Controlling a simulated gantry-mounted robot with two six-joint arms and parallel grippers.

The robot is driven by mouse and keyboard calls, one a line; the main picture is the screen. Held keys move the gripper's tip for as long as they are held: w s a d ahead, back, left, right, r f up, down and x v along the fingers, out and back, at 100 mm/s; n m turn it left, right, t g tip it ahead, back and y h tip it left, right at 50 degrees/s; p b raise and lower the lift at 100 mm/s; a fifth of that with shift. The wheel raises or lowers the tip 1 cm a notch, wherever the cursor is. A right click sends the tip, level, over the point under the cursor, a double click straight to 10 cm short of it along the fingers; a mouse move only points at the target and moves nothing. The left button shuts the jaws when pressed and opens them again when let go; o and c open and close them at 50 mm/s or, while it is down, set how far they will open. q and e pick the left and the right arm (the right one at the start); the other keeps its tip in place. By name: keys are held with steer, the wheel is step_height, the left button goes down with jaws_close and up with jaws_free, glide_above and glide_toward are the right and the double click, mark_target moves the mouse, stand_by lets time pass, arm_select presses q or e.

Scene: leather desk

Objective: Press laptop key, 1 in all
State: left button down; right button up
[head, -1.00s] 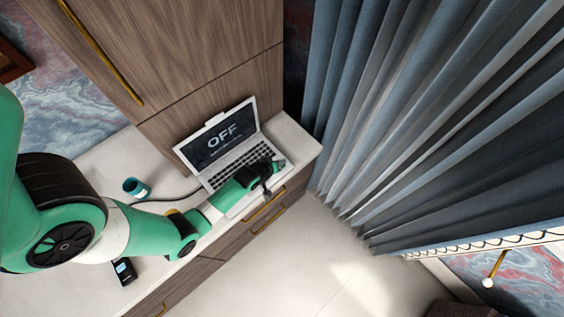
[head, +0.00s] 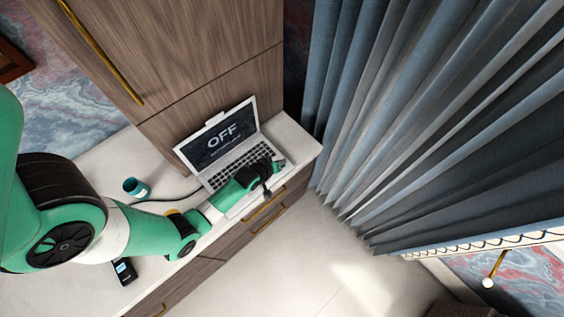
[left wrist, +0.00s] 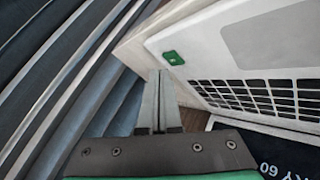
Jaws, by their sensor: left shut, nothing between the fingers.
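The open laptop (head: 222,136) stands on the counter with its dark screen reading "OFF". In the left wrist view its key grid (left wrist: 262,97) is at the right, and a single green key (left wrist: 173,57) sits apart near the corner of the pale deck. My left gripper (head: 279,163) is over the right end of the keyboard in the head view. In the left wrist view my left gripper (left wrist: 159,73) is shut and empty, its tips just below the green key in the picture. I cannot tell whether they touch the deck. My right gripper is not in view.
A teal cup (head: 136,187) and a dark phone-like device (head: 124,271) are on the pale counter (head: 97,176) to the left. A dark cable (head: 171,198) runs to the laptop. Wood panels rise behind, and blue-grey curtains (head: 400,120) hang to the right.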

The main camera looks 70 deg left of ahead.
arm_select(q)
steer(key=shift+f, duration=0.1)
stand_by(0.6)
steer(key=shift+f+b, duration=0.35)
steer(key=shift+f+b, duration=0.3)
steer(key=shift+f, duration=0.05)
stand_by(0.4)
stand_by(0.4)
steer(key=shift+r+p, duration=0.8)
steer(key=shift+r, duration=0.1)
step_height(320, 180, up, 5)
steer(key=p, duration=0.5)
